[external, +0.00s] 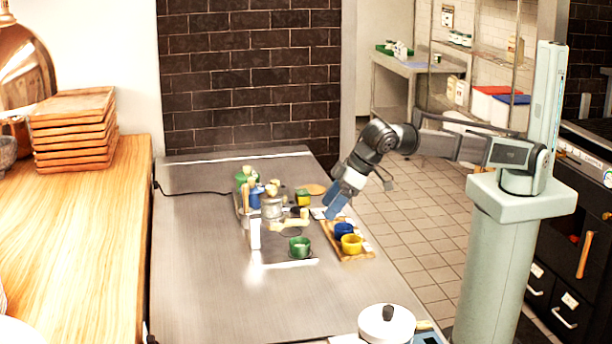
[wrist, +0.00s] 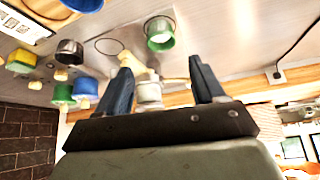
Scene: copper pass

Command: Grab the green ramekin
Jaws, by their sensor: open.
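The green ramekin (external: 300,247) stands on the steel table, left of a small wooden tray. In the wrist view a green-rimmed cup (wrist: 161,44), likely this ramekin, shows at the upper middle, beyond the fingertips. My gripper (external: 333,214) is above the table near the tray's back end, up and to the right of the green ramekin and apart from it. In the wrist view my gripper (wrist: 160,68) has its two blue fingers spread wide, with nothing held between them.
A blue ramekin (external: 344,230) and a yellow ramekin (external: 352,244) sit on the wooden tray (external: 354,257). Several jars and utensils crowd the table behind the green ramekin, with a white upright item (external: 255,233) to its left. The table's front left is clear.

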